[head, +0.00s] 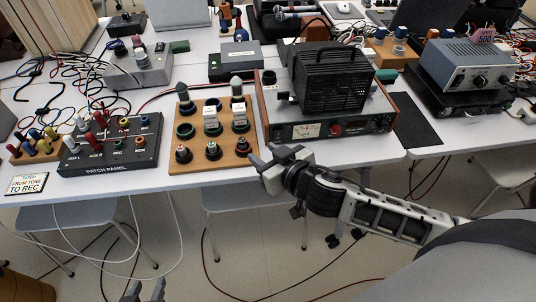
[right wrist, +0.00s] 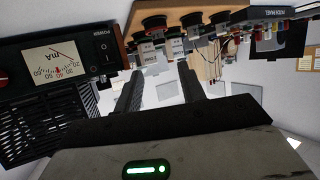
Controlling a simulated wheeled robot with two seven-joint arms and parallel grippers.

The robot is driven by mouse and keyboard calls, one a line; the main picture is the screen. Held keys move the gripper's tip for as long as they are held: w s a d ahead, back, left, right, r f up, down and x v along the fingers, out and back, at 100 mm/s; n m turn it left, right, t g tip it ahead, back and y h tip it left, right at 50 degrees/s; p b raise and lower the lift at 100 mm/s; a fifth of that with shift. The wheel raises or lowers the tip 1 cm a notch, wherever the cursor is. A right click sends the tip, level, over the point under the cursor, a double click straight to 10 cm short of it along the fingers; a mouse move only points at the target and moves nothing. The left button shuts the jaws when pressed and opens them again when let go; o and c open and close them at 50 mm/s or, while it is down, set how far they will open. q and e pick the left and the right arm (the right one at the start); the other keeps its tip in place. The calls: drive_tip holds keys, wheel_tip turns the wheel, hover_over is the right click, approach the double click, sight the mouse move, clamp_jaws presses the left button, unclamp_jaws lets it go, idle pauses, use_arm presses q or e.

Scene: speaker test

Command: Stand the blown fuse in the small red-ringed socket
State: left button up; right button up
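A wooden fuse board (head: 200,163) stands on the white table in the head view. It carries several round sockets, two white labelled blocks (head: 210,117) (head: 239,113) and two grey-capped pieces (head: 182,92) (head: 237,86). The front row has dark sockets with small reddish tops (head: 213,151); I cannot tell which is the small red-ringed one, nor which piece is the blown fuse. My right gripper (head: 264,159) is at the board's front right corner; its fingers (right wrist: 160,90) are apart and empty in the right wrist view. My left gripper (head: 146,291) is low at the bottom edge, fingers apart.
A black amplifier-like unit (head: 330,75) on a wood-sided meter box (head: 350,125) stands right of the board. A patch panel (head: 112,145) with cables and a peg rack (head: 37,146) are at left. A sign card (head: 27,184) lies front left. Stools stand below the table.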

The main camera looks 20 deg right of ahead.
drive_tip(key=s+a+f+g, duration=0.3)
drive_tip(key=s+f, duration=0.6)
drive_tip(key=s, duration=0.5)
drive_tip(key=shift+s, duration=0.2)
